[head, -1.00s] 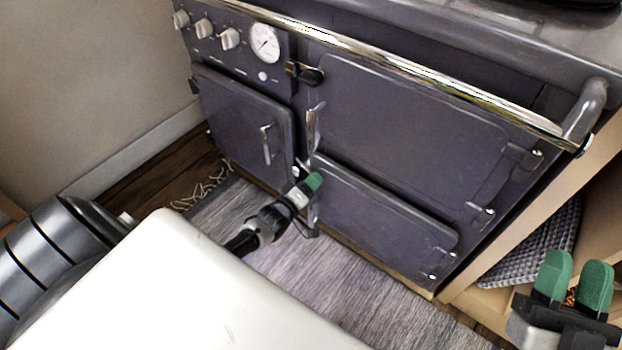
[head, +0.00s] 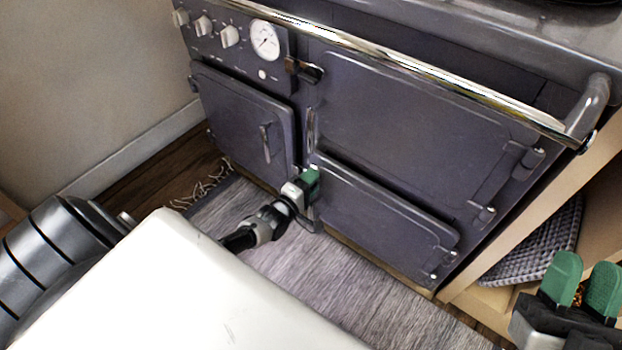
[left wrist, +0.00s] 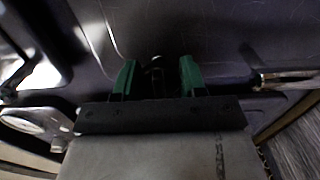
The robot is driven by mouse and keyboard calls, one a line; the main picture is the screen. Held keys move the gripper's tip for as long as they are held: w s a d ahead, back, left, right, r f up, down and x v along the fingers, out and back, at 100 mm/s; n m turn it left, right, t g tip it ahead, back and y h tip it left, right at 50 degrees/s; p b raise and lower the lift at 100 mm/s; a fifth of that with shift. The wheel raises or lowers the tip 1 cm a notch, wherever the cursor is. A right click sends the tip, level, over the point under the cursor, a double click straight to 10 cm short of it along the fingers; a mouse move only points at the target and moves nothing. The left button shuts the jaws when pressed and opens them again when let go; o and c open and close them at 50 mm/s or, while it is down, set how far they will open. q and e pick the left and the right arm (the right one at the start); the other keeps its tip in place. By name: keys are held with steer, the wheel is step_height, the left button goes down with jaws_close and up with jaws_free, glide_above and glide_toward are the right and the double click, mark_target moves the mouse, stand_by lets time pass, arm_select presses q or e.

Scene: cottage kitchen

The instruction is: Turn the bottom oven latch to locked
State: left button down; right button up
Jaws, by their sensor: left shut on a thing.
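The dark grey range cooker has a low oven door (head: 375,215) at the bottom right. My left gripper (head: 308,183) is at that door's upper left edge, where the bottom latch sits. Its green fingers are shut on the latch and hide most of it in the head view. In the left wrist view the two green fingers (left wrist: 158,80) stand either side of a small dark piece, the latch (left wrist: 157,68). The latch's exact angle cannot be told. My right gripper (head: 583,285) is at the lower right, empty, its green fingers apart.
A left oven door (head: 240,120) and a larger upper right door (head: 400,130) have their own handles. A chrome rail (head: 400,65) runs along the cooker's front. A grey rug (head: 300,270) covers the floor in front. A checked cloth (head: 535,245) lies in the shelf at right.

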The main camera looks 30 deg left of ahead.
arm_select(q)
steer(key=c, duration=0.6)
jaws_free()
steer(key=shift+s, duration=0.45)
steer(key=shift+s+a+p, duration=0.15)
steer(key=shift+s+p, duration=0.35)
steer(key=shift+s, duration=1.15)
steer(key=shift+s+a+p, duration=0.15)
steer(key=shift+s+p, duration=0.4)
steer(key=shift+s, duration=1.1)
steer(key=shift+s+a+p, duration=0.15)
steer(key=shift+s+p, duration=0.35)
steer(key=shift+s, duration=1.15)
arm_select(e)
steer(key=w+f+g+h, duration=0.3)
steer(key=f+g, duration=0.5)
steer(key=shift+w+d, duration=0.15)
steer(key=shift+d, duration=0.15)
steer(key=shift+f, duration=0.1)
